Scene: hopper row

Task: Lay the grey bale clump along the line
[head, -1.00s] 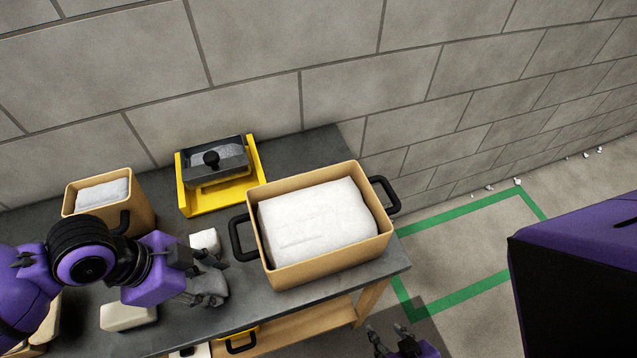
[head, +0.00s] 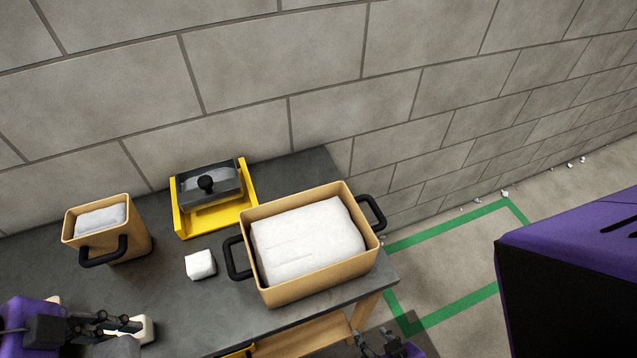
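A grey lump (head: 116,347), which looks like the bale clump, is at the fingers of my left gripper (head: 100,333), low at the left of the head view. The fingers appear shut on it, and the bottom edge of the picture cuts it off. My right gripper (head: 377,342) is at the bottom, in front of the table's right end; its fingers are apart with nothing visible between them. A green line (head: 455,230) is marked on the floor to the right of the table and forms a box shape.
The dark table (head: 170,298) holds a large tan bin (head: 318,283) with a white slab, a small tan bin (head: 130,243), a yellow tray (head: 215,219) with a grey knobbed box, a white block (head: 201,264) and a pale block (head: 146,328). A block wall stands behind.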

